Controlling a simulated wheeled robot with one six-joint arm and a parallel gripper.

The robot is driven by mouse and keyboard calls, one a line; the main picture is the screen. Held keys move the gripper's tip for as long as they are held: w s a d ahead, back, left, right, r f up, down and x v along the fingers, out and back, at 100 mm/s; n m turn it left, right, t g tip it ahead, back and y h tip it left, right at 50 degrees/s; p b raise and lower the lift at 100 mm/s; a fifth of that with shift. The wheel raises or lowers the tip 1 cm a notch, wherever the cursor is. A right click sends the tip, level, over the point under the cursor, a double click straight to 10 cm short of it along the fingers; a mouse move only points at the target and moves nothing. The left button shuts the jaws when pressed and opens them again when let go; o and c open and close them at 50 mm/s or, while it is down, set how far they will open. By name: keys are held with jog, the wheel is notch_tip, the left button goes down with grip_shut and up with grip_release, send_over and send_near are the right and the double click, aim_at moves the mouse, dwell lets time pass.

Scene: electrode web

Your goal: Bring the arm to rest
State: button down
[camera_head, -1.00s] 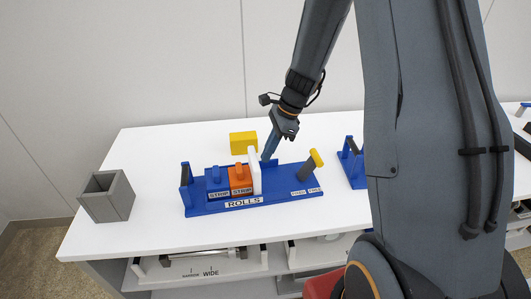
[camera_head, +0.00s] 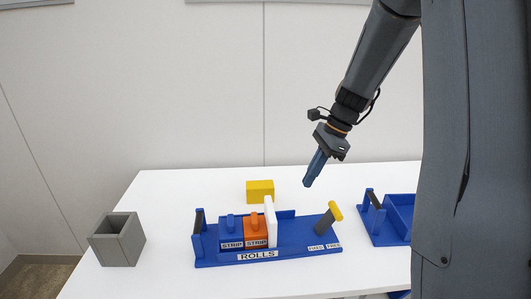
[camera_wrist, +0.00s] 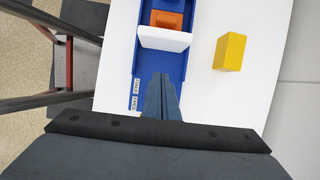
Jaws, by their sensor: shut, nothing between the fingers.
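My gripper (camera_head: 308,182) hangs from my arm above the back part of the white table, pointing down and slightly left. Its blue fingers are closed together with nothing between them. In the wrist view the fingertips (camera_wrist: 160,78) show over the blue rack. The blue rack labelled ROLLS (camera_head: 285,252) stands below and left of my gripper, apart from it. The upper part of my arm runs out of the picture at the top.
The rack holds a blue STRIP block (camera_head: 231,234), an orange STRIP block (camera_head: 256,232), a white plate (camera_head: 270,222) and a yellow-ended post (camera_head: 328,218). A yellow block (camera_head: 260,191) lies behind. A grey open box (camera_head: 117,240) stands left, another blue rack (camera_head: 385,235) right.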

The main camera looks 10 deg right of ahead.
jog(key=s+a+f+n+h, duration=0.1)
jog(key=s+a+n+h, duration=0.1)
jog(key=s+n, duration=0.6)
jog(key=s+a+f+n+t+h, duration=0.1)
jog(key=s+a+f+n+h, duration=0.1)
jog(key=s+a+n, duration=0.3)
jog(key=s+n, duration=0.4)
jog(key=n, duration=0.2)
jog(key=shift+a+f, duration=0.15)
jog(key=shift+f, duration=0.15)
